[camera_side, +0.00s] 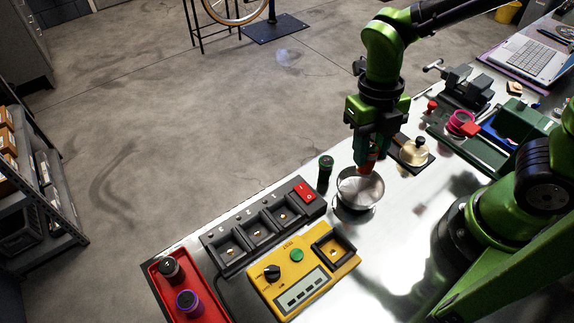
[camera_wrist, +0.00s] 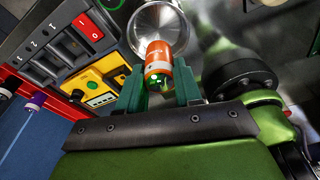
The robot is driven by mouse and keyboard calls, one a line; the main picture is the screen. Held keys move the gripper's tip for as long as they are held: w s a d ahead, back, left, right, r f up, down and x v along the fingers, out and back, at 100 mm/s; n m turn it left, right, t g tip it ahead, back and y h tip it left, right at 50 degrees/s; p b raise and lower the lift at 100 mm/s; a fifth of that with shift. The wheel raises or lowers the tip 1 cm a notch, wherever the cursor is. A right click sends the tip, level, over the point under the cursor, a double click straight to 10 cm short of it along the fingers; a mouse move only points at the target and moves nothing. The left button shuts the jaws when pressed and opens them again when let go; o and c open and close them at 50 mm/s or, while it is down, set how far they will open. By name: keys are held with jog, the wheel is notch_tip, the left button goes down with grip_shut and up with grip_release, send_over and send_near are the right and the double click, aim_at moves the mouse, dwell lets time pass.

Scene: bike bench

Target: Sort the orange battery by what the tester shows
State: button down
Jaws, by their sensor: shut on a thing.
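My gripper (camera_wrist: 160,92) is shut on the orange battery (camera_wrist: 157,58), which has a white band and sits between the green fingers. In the side view the orange battery (camera_side: 369,160) is held above a round metal bowl (camera_side: 345,198); the wrist view also shows the bowl (camera_wrist: 143,22) beyond it. The yellow tester (camera_side: 262,291) lies on the bench with a black dial, a green button, an empty square bay and a display (camera_side: 300,292). I cannot read any lit bars on the display.
A black charger (camera_side: 230,235) with several empty bays and a red switch (camera_side: 304,191) stands behind the tester. A red tray (camera_side: 159,277) holds two batteries, one purple-banded. A dark green battery (camera_side: 326,168) stands left of the bowl. A brass weight (camera_side: 414,152), vise and laptop are to the right.

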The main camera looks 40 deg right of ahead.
aim_at(368, 160)
jog(key=shift+f, duration=1.25)
jog(key=shift+f, duration=0.3)
jog(key=c, duration=0.7)
grip_release()
